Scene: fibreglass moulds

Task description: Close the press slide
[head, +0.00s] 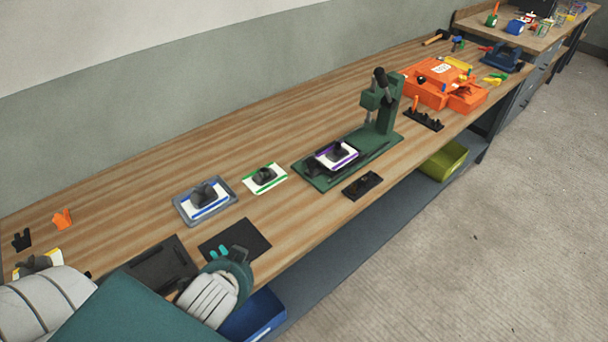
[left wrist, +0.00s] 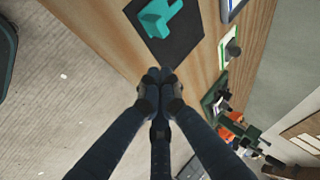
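The dark green press (head: 384,100) stands on the bench with its lever upright. Its long green base (head: 312,178) runs toward the front left. A white, purple-edged mould plate (head: 336,154) with a dark part on it sits on the left part of this base, clear of the press head. I cannot make out the slide's own edges. The press also shows small in the left wrist view (left wrist: 229,128). My left gripper (left wrist: 160,75) has its fingertips together and looks empty, near the bench's front edge, well away from the press. My right gripper is not in view.
A black mat (head: 248,243) with a teal piece (head: 218,252) lies near my left arm. A blue-edged tray (head: 205,200), a green-edged plate (head: 264,178) and a black holder (head: 362,186) lie around the press. Orange moulds (head: 433,82) stand beyond it.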

